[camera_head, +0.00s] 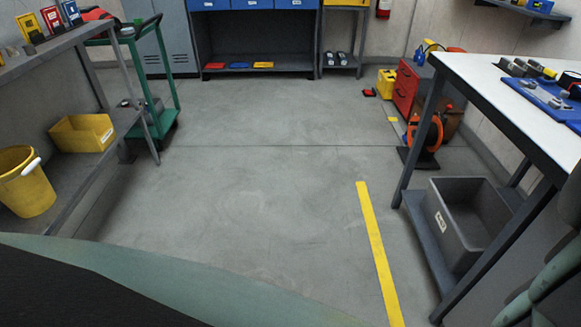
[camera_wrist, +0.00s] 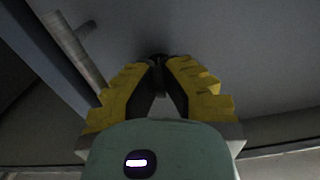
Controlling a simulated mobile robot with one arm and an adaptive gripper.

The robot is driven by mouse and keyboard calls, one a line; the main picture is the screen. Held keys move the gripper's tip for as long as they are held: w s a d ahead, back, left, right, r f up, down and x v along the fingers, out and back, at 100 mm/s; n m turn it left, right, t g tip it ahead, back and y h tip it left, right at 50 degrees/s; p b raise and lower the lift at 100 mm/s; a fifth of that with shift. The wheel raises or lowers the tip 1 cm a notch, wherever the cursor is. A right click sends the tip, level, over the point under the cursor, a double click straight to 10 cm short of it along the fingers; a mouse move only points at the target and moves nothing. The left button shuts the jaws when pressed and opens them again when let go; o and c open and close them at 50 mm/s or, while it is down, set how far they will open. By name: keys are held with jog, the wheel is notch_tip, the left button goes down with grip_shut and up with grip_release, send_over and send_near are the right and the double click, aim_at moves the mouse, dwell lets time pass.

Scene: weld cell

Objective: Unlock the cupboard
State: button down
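A grey metal cabinet (camera_head: 176,45) with louvred doors stands at the back left in the head view, partly behind a green trolley; I cannot tell whether it is the cupboard of the task. No lock or key can be made out. My gripper (camera_wrist: 158,60) shows in the wrist view with its yellow-backed fingers converging and their dark tips close together. Whether something thin and dark is between the tips is too dim to tell. The gripper does not show clearly in the head view.
A shelf with a yellow bin (camera_head: 82,132) and yellow bucket (camera_head: 25,184) is on the left, by the green trolley (camera_head: 160,115). A white-topped workbench (camera_head: 500,85) with a grey crate (camera_head: 437,222) below is on the right. The middle floor is clear. A grey rod (camera_wrist: 78,48) is near my gripper.

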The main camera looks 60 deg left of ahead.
jog(key=shift+f+n, duration=0.1)
jog(key=shift+n, duration=0.6)
jog(key=c, duration=1.1)
grip_release()
jog(key=shift+w, duration=0.1)
